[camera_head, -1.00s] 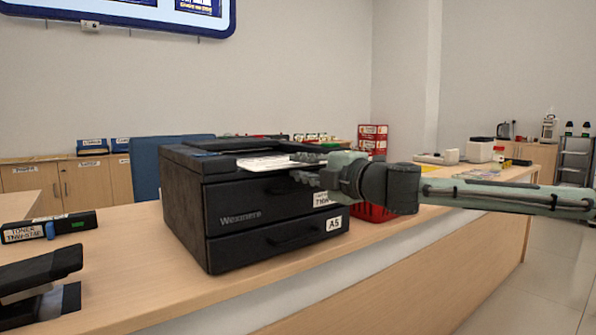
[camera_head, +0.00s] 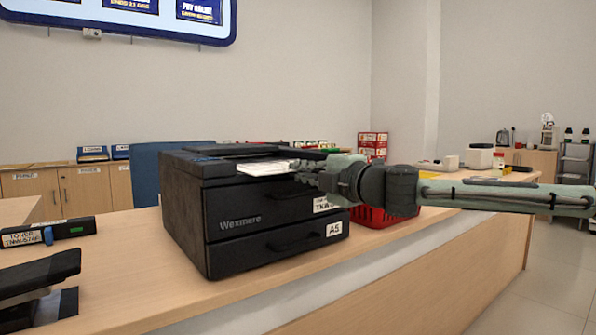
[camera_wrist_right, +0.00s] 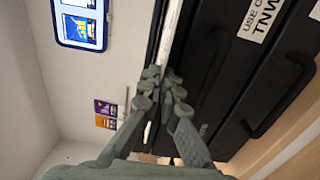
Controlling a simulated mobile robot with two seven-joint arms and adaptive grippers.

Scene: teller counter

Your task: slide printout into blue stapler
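The white printout (camera_head: 264,168) lies in the output slot on top of the black printer (camera_head: 240,222). Its right edge is at my right gripper (camera_head: 300,170). In the right wrist view, the two fingers of my right gripper (camera_wrist_right: 165,86) are close together, with the thin white sheet (camera_wrist_right: 172,32) running between their tips. A dark stapler-like device (camera_head: 38,272) stands at the lower left, cut off by the picture edge; its jaw faces right. I cannot make out blue on its body. My left gripper is not in view.
A toner cartridge (camera_head: 48,233) with a blue part lies behind the stapler-like device. A red basket (camera_head: 378,216) stands right of the printer. The counter (camera_head: 135,262) is clear between the device and the printer.

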